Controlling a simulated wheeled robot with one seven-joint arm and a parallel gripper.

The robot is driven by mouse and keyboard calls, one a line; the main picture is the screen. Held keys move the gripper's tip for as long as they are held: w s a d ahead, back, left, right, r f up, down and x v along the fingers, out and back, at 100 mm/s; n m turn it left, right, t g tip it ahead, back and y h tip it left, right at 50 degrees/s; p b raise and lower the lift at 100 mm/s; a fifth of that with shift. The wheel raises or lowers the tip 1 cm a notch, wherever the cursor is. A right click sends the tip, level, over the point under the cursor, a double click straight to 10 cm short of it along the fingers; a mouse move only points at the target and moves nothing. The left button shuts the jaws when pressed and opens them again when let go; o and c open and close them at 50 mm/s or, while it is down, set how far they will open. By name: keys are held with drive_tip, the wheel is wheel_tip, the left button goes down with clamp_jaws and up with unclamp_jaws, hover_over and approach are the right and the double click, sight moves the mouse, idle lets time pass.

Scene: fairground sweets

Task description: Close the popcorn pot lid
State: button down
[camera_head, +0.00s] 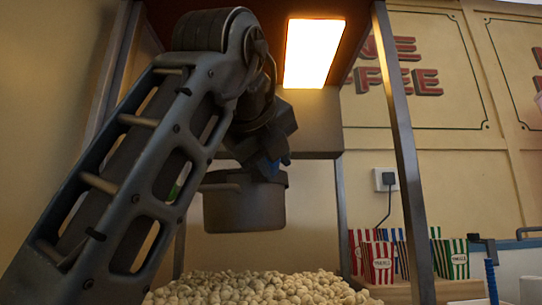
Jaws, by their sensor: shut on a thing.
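The dark grey popcorn pot (243,212) hangs inside the popcorn machine, above the heap of popcorn.
Popcorn (255,288) fills the machine's floor below the pot. A metal post (403,150) stands to the right and a lit lamp panel (313,53) is overhead. Striped popcorn boxes (378,262) stand outside at the right. My arm fills the left side.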

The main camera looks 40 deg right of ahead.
drive_tip(key=shift+m, duration=0.3)
idle(0.4)
drive_tip(key=c, duration=0.8)
unclamp_jaws()
drive_tip(key=shift+d+f, duration=0.1)
drive_tip(key=shift+c, duration=0.2)
drive_tip(key=s+a, duration=0.6)
drive_tip(key=a, duration=0.5)
drive_tip(key=shift+s+a+p, duration=0.15)
drive_tip(key=shift+s+p, duration=0.2)
drive_tip(key=shift+p, duration=0.05)
drive_tip(key=shift+s, duration=0.1)
